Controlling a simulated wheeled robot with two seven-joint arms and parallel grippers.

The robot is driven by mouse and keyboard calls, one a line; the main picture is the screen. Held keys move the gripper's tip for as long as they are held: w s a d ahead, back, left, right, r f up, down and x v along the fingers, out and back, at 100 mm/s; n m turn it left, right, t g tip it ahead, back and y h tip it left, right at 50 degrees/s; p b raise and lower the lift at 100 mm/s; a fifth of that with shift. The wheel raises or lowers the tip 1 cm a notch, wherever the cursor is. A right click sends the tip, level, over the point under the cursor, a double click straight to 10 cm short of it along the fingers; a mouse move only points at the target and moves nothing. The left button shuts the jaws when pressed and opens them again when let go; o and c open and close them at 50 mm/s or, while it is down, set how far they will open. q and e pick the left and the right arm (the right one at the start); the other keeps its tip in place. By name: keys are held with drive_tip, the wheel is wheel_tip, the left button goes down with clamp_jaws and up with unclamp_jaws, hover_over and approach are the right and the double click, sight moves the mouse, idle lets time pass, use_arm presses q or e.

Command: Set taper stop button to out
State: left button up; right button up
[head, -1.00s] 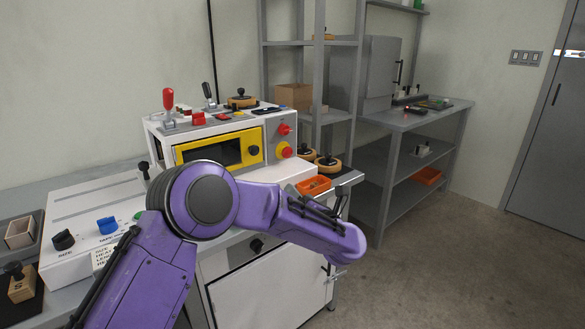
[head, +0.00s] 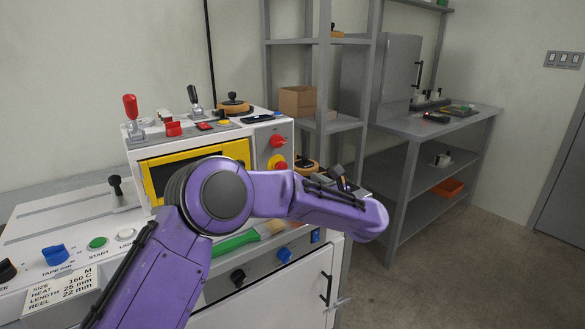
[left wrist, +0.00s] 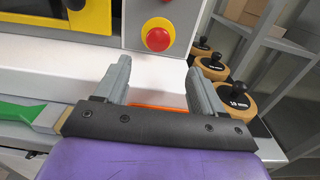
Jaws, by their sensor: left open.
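The taper's stop button (head: 278,162) is a round red button on a yellow ring, on the right part of the white machine's front. It also shows in the left wrist view (left wrist: 158,38), top centre, facing me. I cannot tell whether it is pressed in or out. My left gripper (left wrist: 160,84) is open and empty, its two grey fingers spread below and in front of the button, apart from it. In the head view the left gripper (head: 341,178) is partly hidden behind my purple forearm. My right gripper is not in view.
A red knob (head: 278,141) sits just above the button. A yellow-framed window (head: 150,180) is to its left. Black-knobbed round weights (left wrist: 233,98) stand right of the fingers. A green-handled brush (head: 235,242) lies in front. An orange tray (left wrist: 165,107) shows partly below the fingers.

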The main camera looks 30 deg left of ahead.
sight(280, 167)
use_arm(q)
drive_tip(key=x, duration=0.9)
drive_tip(key=shift+s+a+r+p, duration=0.1)
drive_tip(key=shift+a+p, duration=0.15)
drive_tip(key=shift+p, duration=0.15)
